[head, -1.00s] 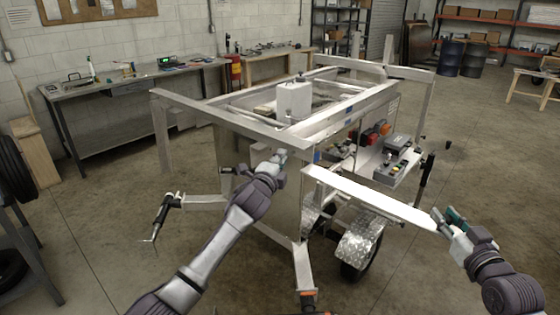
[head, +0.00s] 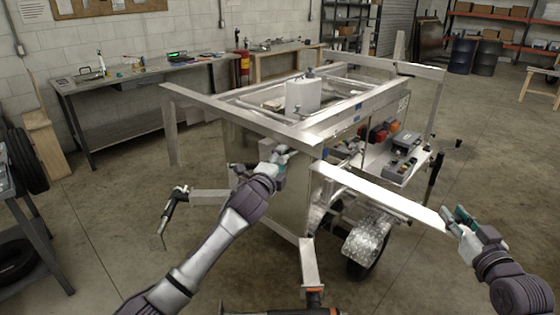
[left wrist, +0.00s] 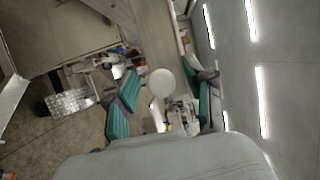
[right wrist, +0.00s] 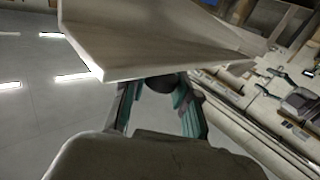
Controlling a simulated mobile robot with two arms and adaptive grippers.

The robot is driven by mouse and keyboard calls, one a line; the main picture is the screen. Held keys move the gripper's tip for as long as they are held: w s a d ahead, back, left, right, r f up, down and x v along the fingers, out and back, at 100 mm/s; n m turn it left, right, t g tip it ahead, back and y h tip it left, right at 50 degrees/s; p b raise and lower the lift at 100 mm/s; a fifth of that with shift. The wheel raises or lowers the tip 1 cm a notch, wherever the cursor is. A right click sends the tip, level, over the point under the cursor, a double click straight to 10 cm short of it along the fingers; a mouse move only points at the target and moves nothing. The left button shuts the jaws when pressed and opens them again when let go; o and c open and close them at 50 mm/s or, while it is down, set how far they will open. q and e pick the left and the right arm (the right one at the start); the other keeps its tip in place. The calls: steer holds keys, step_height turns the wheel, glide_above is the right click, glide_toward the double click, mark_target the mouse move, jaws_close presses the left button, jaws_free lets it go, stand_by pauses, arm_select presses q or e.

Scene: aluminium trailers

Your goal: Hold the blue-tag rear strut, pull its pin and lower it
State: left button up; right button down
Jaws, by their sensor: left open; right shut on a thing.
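The strut (head: 375,192) is a long pale metal bar. In the head view it runs from the trailer's near corner out to the right, sloping slightly down. My right gripper (head: 457,219) is shut on its outer end; the right wrist view shows the bar (right wrist: 150,45) across the fingers (right wrist: 158,100). A small blue mark (head: 326,153) shows by the near corner, close to the strut's inner end. My left gripper (head: 284,154) is open beside the top frame's near corner. In the left wrist view a pale round shape lies between its fingers (left wrist: 163,100). I cannot make out the pin.
The trailer frame (head: 240,115) stands in the middle, with a white container (head: 302,96) on top. A control box (head: 396,168) and a wheel fender (head: 366,240) are on its right side. A workbench (head: 130,80) lines the back wall.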

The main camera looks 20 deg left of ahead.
steer(key=shift+r, duration=0.1)
arm_select(q)
steer(key=s, duration=1.2)
steer(key=shift+d, duration=0.3)
